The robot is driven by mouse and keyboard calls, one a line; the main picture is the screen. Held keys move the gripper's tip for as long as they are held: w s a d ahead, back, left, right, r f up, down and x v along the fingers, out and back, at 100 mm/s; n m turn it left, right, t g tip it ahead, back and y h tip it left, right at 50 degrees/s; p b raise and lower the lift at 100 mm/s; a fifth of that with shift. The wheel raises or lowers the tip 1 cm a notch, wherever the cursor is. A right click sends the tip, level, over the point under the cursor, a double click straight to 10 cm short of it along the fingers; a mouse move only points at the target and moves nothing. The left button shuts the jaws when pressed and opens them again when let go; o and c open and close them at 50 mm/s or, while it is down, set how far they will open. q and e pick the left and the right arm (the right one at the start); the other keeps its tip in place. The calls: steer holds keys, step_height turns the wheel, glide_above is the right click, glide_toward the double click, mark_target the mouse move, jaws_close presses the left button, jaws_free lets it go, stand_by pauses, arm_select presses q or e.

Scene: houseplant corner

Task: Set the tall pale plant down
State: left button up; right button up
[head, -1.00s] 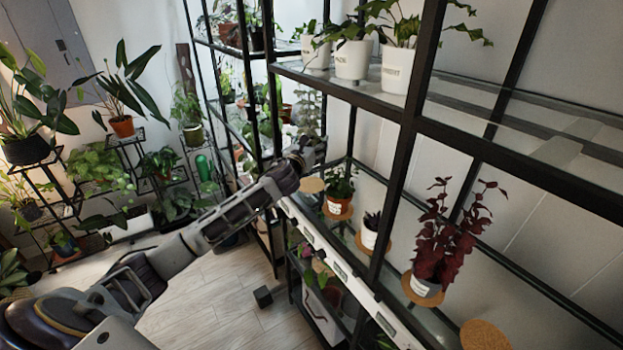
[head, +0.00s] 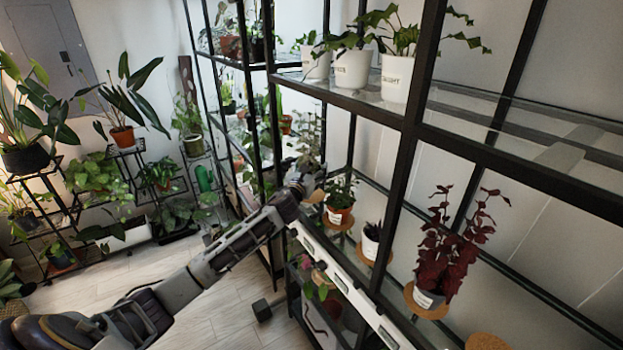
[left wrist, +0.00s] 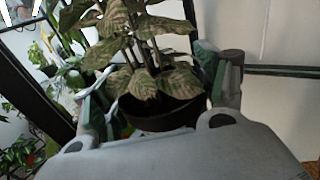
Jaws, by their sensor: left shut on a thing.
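The tall pale plant (head: 308,143), with mottled grey-green leaves, stands upright in my left gripper (head: 309,178) at the far left end of the middle shelf bay. In the left wrist view the plant (left wrist: 150,82) rises from a dark round pot, with a finger of the left gripper (left wrist: 160,98) on each side. The gripper is shut on the pot. A cork mat (head: 314,197) is partly hidden just below the gripper. I cannot tell whether the pot touches it. My right gripper is not in view.
On the same shelf stand a green plant in an orange pot (head: 340,212), a small dark plant in a white pot (head: 371,240) and a red-leaved plant (head: 445,252). An empty cork mat (head: 487,342) lies nearest. A black shelf post (head: 408,160) rises beside them.

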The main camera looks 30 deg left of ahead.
arm_select(q)
step_height(320, 180, down, 3)
steer(key=shift+f+b, duration=0.1)
steer(key=shift+b, duration=0.25)
steer(key=shift+f, duration=0.1)
steer(key=o, duration=0.9)
steer(key=shift+f, duration=0.1)
steer(key=shift+o, duration=1.1)
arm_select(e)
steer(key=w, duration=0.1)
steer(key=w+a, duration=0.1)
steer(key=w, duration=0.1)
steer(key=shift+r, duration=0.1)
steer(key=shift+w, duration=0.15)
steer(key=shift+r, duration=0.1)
